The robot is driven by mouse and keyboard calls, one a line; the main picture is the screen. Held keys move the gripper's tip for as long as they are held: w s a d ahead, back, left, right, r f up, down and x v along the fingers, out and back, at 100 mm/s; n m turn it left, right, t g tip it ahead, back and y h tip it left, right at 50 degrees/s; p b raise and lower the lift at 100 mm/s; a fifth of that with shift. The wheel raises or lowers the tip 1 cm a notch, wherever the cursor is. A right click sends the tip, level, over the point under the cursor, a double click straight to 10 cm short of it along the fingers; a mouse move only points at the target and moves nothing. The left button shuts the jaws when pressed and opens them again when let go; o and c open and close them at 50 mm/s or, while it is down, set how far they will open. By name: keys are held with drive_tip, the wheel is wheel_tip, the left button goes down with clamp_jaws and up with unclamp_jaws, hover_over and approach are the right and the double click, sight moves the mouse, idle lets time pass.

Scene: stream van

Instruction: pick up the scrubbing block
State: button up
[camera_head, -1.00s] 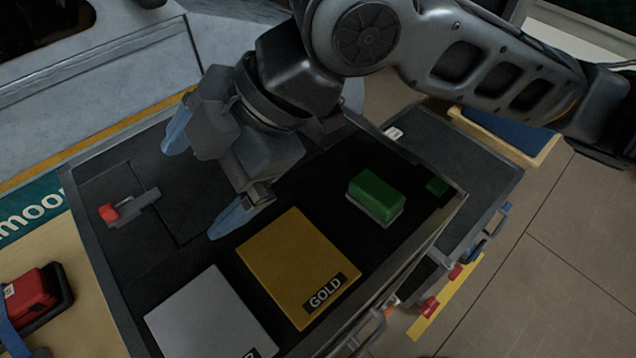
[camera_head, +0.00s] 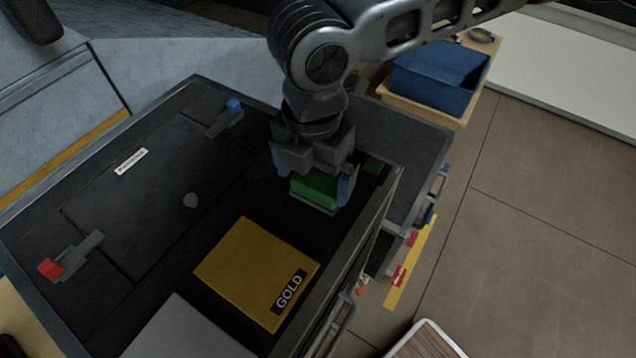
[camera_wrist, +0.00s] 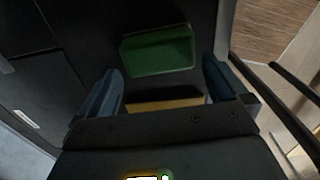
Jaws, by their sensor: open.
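The scrubbing block appears to be the green block with a pale base (camera_head: 314,190), lying on the dark top of the cabinet. My gripper (camera_head: 318,188) is over it, pointing down, with one blue finger seen at its right side in the head view. In the wrist view the green block (camera_wrist: 157,51) lies ahead of the two blue fingers. My gripper (camera_wrist: 162,92) is open there, with a wide gap and nothing held. The block's upper part is partly hidden by my gripper in the head view. I cannot tell whether the fingers touch it.
A gold plate marked GOLD (camera_head: 256,272) and a grey plate (camera_head: 180,330) lie nearby on the dark top. A small green piece (camera_head: 373,165) sits just right of my gripper. Red (camera_head: 50,268) and blue (camera_head: 235,106) latches stand up at the left. A blue bin (camera_head: 438,76) is behind.

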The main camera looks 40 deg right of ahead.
sight(314, 186)
drive_tip(key=shift+f, duration=1.55)
drive_tip(key=c, duration=0.7)
drive_tip(key=shift+r, duration=0.1)
drive_tip(key=shift+r, duration=0.5)
wheel_tip(314, 186, up, 3)
drive_tip(key=shift+f, duration=0.2)
drive_tip(key=d+r, duration=0.2)
drive_tip(key=d, duration=0.2)
drive_tip(key=d+r+b, duration=0.1)
drive_tip(key=d+r, duration=0.2)
drive_tip(key=s+d+r+b, duration=0.1)
drive_tip(key=d+r, duration=0.1)
drive_tip(key=d, duration=0.2)
drive_tip(key=shift+d+r, duration=0.15)
drive_tip(key=shift+d, duration=0.2)
